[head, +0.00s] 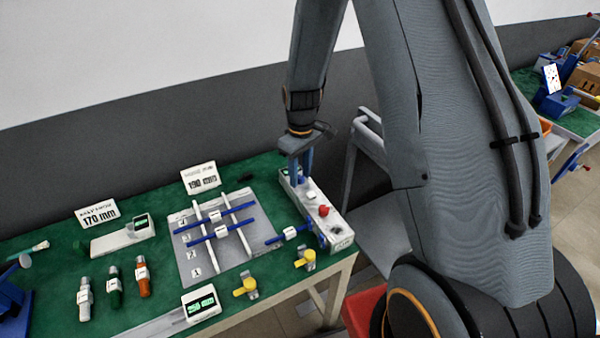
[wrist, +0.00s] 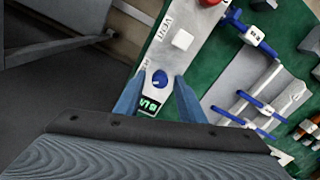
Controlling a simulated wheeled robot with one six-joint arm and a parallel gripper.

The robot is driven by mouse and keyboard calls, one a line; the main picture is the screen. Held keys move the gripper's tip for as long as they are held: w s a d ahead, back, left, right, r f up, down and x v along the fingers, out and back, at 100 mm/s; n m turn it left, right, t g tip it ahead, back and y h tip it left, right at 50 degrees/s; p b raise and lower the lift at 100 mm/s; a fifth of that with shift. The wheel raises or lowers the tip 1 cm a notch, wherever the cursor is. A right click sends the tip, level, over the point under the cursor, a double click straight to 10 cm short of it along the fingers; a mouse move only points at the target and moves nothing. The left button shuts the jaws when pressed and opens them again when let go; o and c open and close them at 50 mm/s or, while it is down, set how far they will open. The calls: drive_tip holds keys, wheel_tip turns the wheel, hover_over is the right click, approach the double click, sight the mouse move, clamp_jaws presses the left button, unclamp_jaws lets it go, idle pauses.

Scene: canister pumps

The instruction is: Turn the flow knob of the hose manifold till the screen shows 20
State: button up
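The hose manifold (head: 333,225) is a long pale block near the right end of the green table. Its flow knob (wrist: 160,78) is round and blue with a white mark, in the wrist view. A small dark screen (wrist: 150,104) with green digits sits just beside the knob; the digits are upside down and too small to read surely. My gripper (wrist: 161,76) is open, with one blue finger on each side of the knob and visible gaps between. In the head view my gripper (head: 301,172) points down over the manifold's far end and mostly hides the knob.
The manifold also carries a white square button (wrist: 182,40) and a red knob (head: 323,210). A grey board with blue rods (head: 222,232) lies left. A grey chair (head: 370,225) stands right of the table.

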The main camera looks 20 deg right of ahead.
clamp_jaws()
drive_tip(key=shift+m, duration=0.4)
drive_tip(key=m, duration=0.5)
drive_tip(key=shift+m, duration=0.3)
drive_tip(key=m, duration=0.5)
drive_tip(key=shift+m, duration=0.3)
drive_tip(key=shift+o, duration=0.9)
unclamp_jaws()
